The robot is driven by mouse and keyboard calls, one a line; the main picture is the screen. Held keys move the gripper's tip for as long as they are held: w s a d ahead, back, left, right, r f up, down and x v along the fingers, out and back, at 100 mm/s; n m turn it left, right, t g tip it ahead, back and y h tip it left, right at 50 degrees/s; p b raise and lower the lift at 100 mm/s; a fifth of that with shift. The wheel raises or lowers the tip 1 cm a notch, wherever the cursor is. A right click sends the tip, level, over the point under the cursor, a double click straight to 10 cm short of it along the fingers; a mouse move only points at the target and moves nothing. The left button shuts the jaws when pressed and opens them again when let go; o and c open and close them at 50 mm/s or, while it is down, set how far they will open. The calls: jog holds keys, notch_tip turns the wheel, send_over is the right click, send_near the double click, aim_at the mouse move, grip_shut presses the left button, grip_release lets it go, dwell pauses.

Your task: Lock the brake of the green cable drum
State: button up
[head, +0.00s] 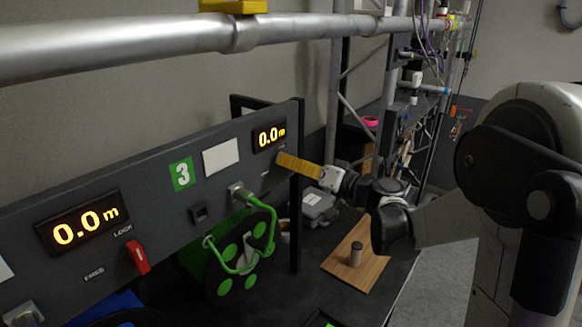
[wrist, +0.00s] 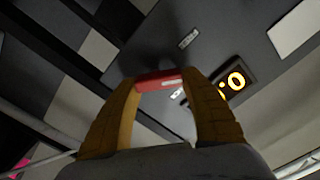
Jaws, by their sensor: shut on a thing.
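The green cable drum (head: 240,262) stands below the dark panel (head: 217,169), under the green "3" sign. A green cable runs from it to a connector on the panel. My gripper (head: 284,161) reaches the panel from the right, just below the right "0.0 m" display (head: 269,136). In the wrist view my yellow fingers (wrist: 158,84) are shut on a red brake lever (wrist: 160,77). The fingers hide this lever in the head view.
Another red lever (head: 138,257) sits on the panel at left, between LOCK and FREE labels, beside another "0.0 m" display (head: 82,221). A wooden board (head: 345,272) with a dark cylinder (head: 356,254) lies at right of the drum. A truss pipe (head: 150,45) crosses above.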

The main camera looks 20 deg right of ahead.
jog(key=m, duration=0.2)
jog(key=m+b, duration=0.1)
jog(key=m, duration=0.2)
jog(key=shift+w+d+f, duration=0.15)
jog(key=shift+d, duration=0.05)
jog(key=m+b, duration=0.1)
jog(key=m, duration=0.4)
jog(key=shift+f, duration=0.1)
jog(key=shift+d+m, duration=0.1)
jog(key=shift+m, duration=0.3)
jog(key=o, duration=1.2)
jog(key=v, duration=1.2)
